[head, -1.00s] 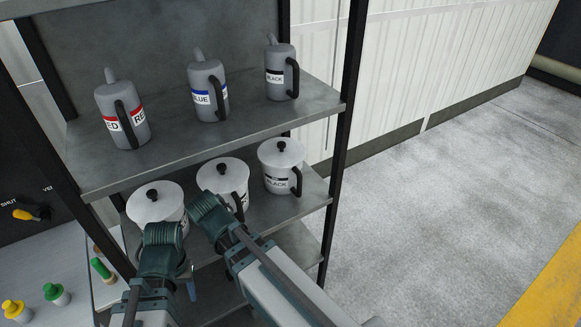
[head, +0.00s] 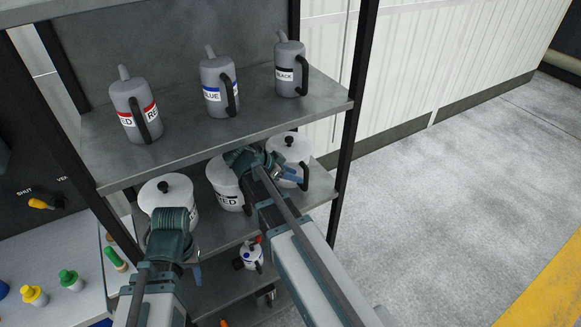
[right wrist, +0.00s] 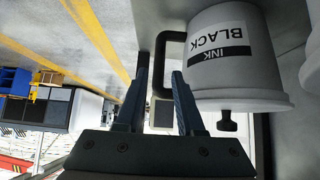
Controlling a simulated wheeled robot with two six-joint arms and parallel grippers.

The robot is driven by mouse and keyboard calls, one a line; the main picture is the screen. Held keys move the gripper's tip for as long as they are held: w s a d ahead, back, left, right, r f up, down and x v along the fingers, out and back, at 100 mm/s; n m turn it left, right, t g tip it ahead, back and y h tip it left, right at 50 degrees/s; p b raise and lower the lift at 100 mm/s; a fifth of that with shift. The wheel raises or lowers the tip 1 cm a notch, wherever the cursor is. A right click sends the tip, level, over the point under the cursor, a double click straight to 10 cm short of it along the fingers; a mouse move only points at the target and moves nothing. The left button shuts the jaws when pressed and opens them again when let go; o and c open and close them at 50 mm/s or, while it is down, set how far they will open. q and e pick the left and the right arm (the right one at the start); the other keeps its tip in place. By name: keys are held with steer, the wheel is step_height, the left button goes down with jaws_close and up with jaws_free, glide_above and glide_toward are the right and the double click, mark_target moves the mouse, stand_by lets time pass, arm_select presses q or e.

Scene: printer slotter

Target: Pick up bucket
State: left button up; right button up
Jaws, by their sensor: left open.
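Three white lidded buckets stand on the middle shelf in the head view: a left bucket (head: 168,191), a middle bucket (head: 222,178) with a partly hidden label, and the black-ink bucket (head: 288,148) at right. The black-ink bucket also fills the upper right of the right wrist view (right wrist: 240,80), upside down, with its "INK BLACK" label readable. My right gripper (head: 291,176) is at that bucket's black handle; in the right wrist view its fingers (right wrist: 162,100) are apart on either side of the handle (right wrist: 162,65). My left gripper (head: 197,274) is open, low before the left bucket, mostly hidden by its wrist.
The upper shelf (head: 175,150) holds grey jugs labelled red (head: 134,110), blue (head: 217,85) and black (head: 290,70). A small white pot (head: 251,255) sits on a lower shelf. A black shelf post (head: 350,135) stands right of the buckets. Open floor (head: 450,180) lies further right.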

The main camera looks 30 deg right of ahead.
mark_target(306, 178)
steer(key=shift+b+x, duration=1.85)
steer(key=shift+x, duration=1.5)
steer(key=shift+d+r, duration=0.2)
steer(key=shift+r, duration=0.1)
jaws_close()
